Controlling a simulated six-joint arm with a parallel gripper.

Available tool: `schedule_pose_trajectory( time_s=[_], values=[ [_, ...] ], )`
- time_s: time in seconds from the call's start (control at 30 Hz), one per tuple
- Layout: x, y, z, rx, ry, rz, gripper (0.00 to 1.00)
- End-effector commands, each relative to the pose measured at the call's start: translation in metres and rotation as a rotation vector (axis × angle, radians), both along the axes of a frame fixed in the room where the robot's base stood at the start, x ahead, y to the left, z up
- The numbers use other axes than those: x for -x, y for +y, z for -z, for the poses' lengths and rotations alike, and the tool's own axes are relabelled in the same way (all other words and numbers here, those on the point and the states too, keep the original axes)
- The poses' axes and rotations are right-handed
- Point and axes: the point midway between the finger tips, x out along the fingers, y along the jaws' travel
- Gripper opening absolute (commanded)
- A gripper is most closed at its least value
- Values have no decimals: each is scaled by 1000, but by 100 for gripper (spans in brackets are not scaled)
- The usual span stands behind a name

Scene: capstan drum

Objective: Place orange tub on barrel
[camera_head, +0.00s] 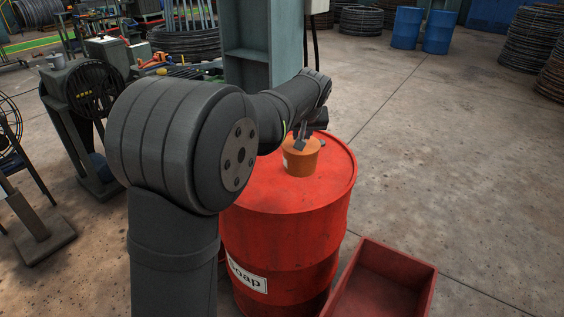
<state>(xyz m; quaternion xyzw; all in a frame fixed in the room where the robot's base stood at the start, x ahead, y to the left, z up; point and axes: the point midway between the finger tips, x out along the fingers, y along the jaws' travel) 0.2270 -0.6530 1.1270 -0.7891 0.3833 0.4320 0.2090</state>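The orange tub (302,161) is upright at the top of the red barrel (285,240), near the middle of its lid. Its base appears to meet the lid, but I cannot tell whether there is a small gap. A pale label shows on the tub's left side. My gripper (301,143) points down at the tub's rim from above, with a finger at or inside the opening. The tub's far rim is partly hidden by the gripper. I cannot tell whether the fingers pinch the tub wall or stand apart from it.
An empty-looking red bin (428,287) stands on the floor to the right of the barrel. A green-grey steel column (246,42) rises behind it. Black fan-like equipment (93,88) stands at the left. Blue drums (406,28) and cable coils (532,38) are far back; the right floor is clear.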

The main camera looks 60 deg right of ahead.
Motion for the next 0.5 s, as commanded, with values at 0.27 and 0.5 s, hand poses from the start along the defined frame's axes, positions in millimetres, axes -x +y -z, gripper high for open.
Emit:
schedule_pose_trajectory(
  time_s=[0.27, 0.5],
  values=[
    [51, -9, -2, 3, -2, 85, 0],
    [45, -12, 6, 2, -1, 95, 0]
  ],
)
